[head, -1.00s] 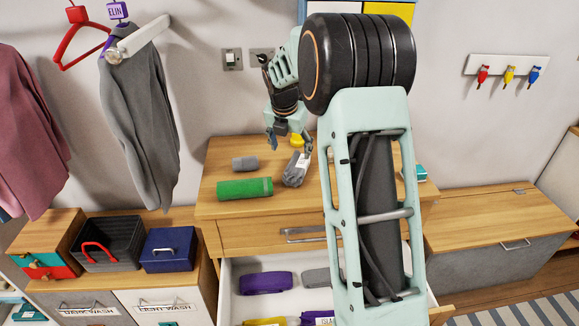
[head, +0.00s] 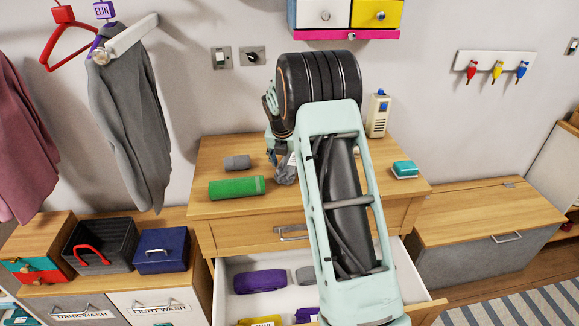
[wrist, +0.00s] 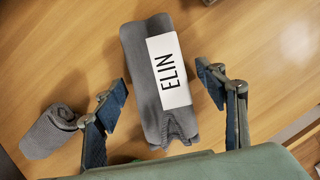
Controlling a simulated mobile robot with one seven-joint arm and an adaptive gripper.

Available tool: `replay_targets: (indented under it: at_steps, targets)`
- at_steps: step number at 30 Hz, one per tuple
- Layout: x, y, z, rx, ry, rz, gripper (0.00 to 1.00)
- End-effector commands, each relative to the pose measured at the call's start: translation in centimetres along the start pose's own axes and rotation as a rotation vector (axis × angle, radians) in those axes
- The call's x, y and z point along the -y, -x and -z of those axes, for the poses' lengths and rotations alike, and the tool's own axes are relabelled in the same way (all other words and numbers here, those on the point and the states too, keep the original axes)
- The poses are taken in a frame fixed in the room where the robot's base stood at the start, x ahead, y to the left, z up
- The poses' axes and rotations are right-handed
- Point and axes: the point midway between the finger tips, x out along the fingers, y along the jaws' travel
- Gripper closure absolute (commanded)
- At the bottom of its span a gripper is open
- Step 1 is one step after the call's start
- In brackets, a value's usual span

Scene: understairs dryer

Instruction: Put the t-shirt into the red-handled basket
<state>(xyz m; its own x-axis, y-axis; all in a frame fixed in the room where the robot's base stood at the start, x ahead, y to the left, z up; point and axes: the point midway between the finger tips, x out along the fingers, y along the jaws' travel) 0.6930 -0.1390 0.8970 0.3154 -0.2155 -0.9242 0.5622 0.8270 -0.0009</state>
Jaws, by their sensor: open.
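A grey folded cloth bundle with a white ELIN label, seemingly the t-shirt (wrist: 146,62), lies on the wooden top in the wrist view. In the head view the t-shirt (head: 285,174) is partly hidden by my arm. My gripper (wrist: 168,90) is open, its two fingers on either side of the bundle's lower part, with gaps visible on both sides. In the head view my gripper (head: 279,158) is over the dresser, largely hidden behind my arm. The red-handled basket (head: 113,232) is dark, open-topped and stands on the low cabinet at left.
A small grey roll (head: 237,162) and a green roll (head: 232,188) lie left of the t-shirt. A teal-topped item (head: 405,169) and a beige device (head: 378,115) stand at right. An open drawer (head: 225,290) juts out below. A blue box (head: 161,251) stands beside the basket.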

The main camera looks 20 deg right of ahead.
Motion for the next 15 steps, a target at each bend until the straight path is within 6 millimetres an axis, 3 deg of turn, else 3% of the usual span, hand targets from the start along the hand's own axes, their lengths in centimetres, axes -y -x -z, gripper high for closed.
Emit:
replay_targets:
  at_steps: [8, 15]
  targets:
    - [-0.04, -0.27, -0.02, 0.001, 0.0, -0.001, 0.36]
    - [-0.02, -0.26, -0.01, 0.0, 0.0, -0.001, 0.62]
